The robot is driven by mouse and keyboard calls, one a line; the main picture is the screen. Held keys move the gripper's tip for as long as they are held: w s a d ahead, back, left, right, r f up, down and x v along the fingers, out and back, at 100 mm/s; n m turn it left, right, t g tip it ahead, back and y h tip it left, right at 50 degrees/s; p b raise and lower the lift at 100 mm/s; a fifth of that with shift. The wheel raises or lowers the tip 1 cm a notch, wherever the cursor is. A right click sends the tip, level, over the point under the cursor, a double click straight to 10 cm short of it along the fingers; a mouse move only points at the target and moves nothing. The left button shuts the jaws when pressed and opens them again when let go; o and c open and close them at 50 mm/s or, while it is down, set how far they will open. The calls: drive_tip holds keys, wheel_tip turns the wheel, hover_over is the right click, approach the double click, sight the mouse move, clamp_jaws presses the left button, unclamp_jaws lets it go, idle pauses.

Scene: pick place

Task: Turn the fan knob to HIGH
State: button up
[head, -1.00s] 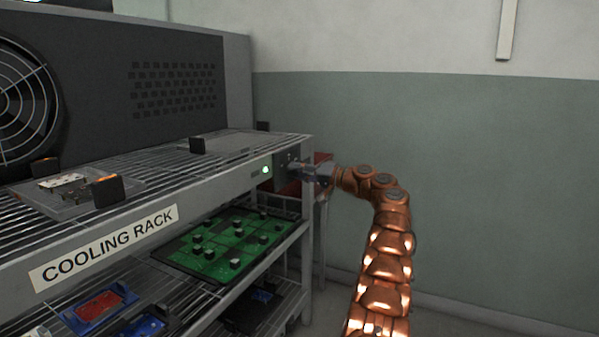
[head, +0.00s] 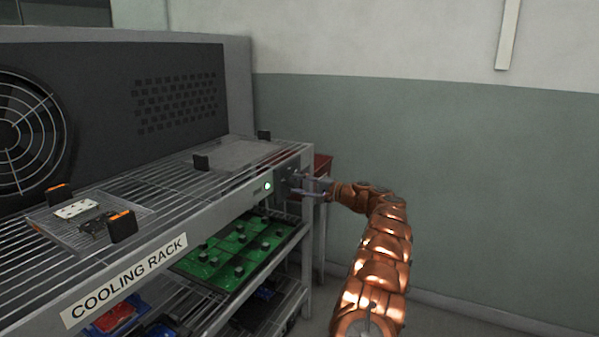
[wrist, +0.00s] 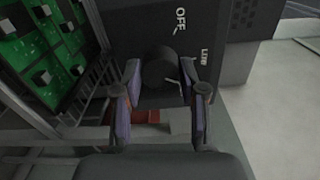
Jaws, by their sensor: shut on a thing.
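The fan knob (wrist: 158,68) is a dark round knob on a black panel (wrist: 213,75) with the labels OFF and LOW in the wrist view. A HIGH label is not visible. A short pale mark shows near the knob's lower right; I cannot tell the exact setting. My gripper (wrist: 160,92) has one finger on each side of the knob and is shut on it. In the head view, my gripper (head: 303,186) is at the right end of the rack's front rail and hides most of the knob.
The fan (head: 22,130) stands in a grey housing at left. The cooling rack (head: 215,217) holds a tray (head: 62,228) with black clips on top and green boards (head: 225,262) below. A small pale lamp (head: 267,186) is beside the panel. Floor right of the rack is clear.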

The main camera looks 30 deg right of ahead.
drive_tip(key=m+p, duration=0.3)
drive_tip(key=shift+r+p, duration=0.2)
drive_tip(key=shift+p, duration=0.2)
drive_tip(key=shift+f+m+p, duration=0.15)
drive_tip(key=shift+m+p, duration=0.7)
drive_tip(key=shift+m, duration=0.05)
drive_tip(key=o, duration=1.2)
drive_tip(key=shift+c, duration=0.2)
drive_tip(key=v, duration=1.2)
